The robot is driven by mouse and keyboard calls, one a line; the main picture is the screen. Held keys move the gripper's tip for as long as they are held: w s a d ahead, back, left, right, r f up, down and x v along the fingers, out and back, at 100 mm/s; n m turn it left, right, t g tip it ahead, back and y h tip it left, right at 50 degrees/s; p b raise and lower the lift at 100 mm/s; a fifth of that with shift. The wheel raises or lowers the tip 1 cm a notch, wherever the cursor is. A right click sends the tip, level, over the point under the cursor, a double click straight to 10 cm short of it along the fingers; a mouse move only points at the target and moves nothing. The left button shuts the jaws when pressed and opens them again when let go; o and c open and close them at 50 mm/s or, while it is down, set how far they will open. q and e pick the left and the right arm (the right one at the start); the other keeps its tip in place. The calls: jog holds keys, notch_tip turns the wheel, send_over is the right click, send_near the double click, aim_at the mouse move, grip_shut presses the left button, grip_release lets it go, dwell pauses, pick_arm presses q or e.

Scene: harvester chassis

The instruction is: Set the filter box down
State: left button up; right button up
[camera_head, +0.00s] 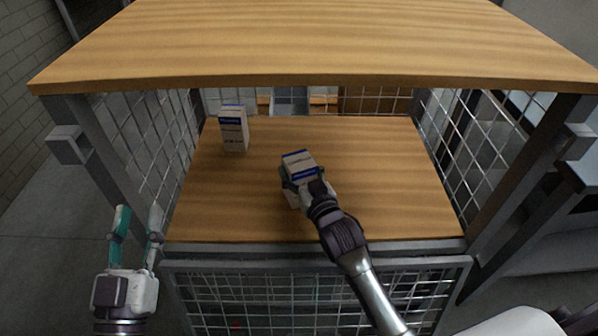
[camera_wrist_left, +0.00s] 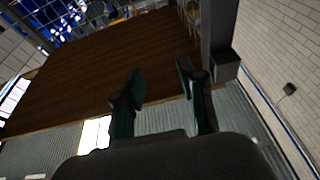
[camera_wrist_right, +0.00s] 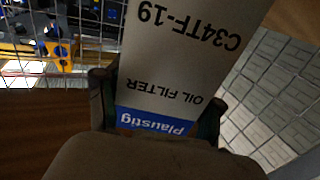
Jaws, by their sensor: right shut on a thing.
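The filter box (camera_head: 298,160), white with a blue band, is in my right gripper (camera_head: 301,184) over the middle of the wooden shelf. The right wrist view shows the box (camera_wrist_right: 185,60) close up, between both fingers, with "OIL FILTER" and "C34TF-19" upside down. I cannot tell whether its bottom touches the shelf. A second, similar box (camera_head: 234,130) stands upright on the shelf (camera_head: 385,175) at the back left. My left gripper (camera_head: 137,222) is open and empty, left of the shelf's front corner; its parted fingers also show in the left wrist view (camera_wrist_left: 160,88).
A wooden top board (camera_head: 310,45) lies above the shelf and limits the height there. Wire mesh sides (camera_head: 150,130) and grey posts (camera_head: 95,150) enclose the shelf left and right. The shelf is bare on the right and at the front left.

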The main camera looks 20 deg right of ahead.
pick_arm(q)
jog(key=shift+r, duration=0.15)
pick_arm(e)
jog(key=o, duration=1.6)
jog(key=shift+c, duration=0.2)
jog(key=shift+s, duration=0.1)
pick_arm(q)
notch_tip(320, 180, down, 11)
jog(key=s+a+g+y+p, duration=0.1)
jog(key=a+g+y+p, duration=0.1)
jog(key=g, duration=0.5)
jog(key=shift+p, duration=0.45)
pick_arm(e)
jog(key=s+r+g, duration=0.2)
jog(key=s, duration=0.7)
jog(key=s+a+r+n+g, duration=0.1)
jog(key=s+g, duration=0.1)
jog(key=s, duration=0.7)
jog(key=shift+s+r+y, duration=0.35)
jog(key=shift+r+y, duration=0.05)
pick_arm(q)
jog(key=shift+s+f, duration=0.1)
jog(key=shift+f, duration=0.1)
